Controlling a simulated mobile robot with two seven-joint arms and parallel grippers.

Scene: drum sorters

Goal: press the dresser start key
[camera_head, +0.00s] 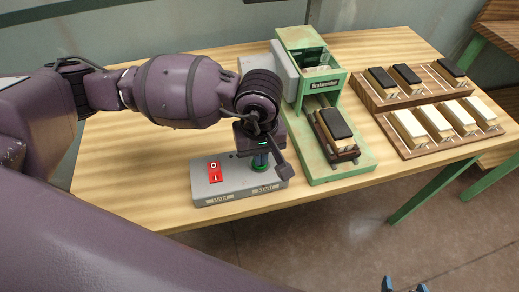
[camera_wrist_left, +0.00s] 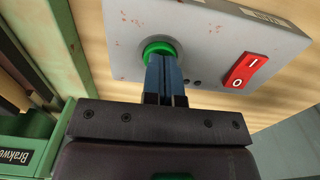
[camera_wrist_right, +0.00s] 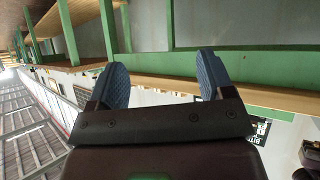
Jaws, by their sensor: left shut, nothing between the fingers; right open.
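A grey control box (camera_head: 232,187) sits at the table's front edge, with labels MAIN and START. A green round button (camera_head: 262,167) is on its START side; it also shows in the left wrist view (camera_wrist_left: 158,47). A red rocker switch (camera_head: 214,171) marked O and I is on the MAIN side, also in the left wrist view (camera_wrist_left: 243,70). My left gripper (camera_head: 261,161) is shut and empty, pointing down at the green button. Its blue fingertips (camera_wrist_left: 163,60) overlap the button's edge; I cannot tell whether they press it. My right gripper (camera_wrist_right: 162,75) is open and empty.
A green machine (camera_head: 300,48) with a black-topped block (camera_head: 336,130) on its bed stands right of the box. Wooden racks (camera_head: 405,100) with black and cream blocks stand further right. The wooden table (camera_head: 120,185) is clear at left.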

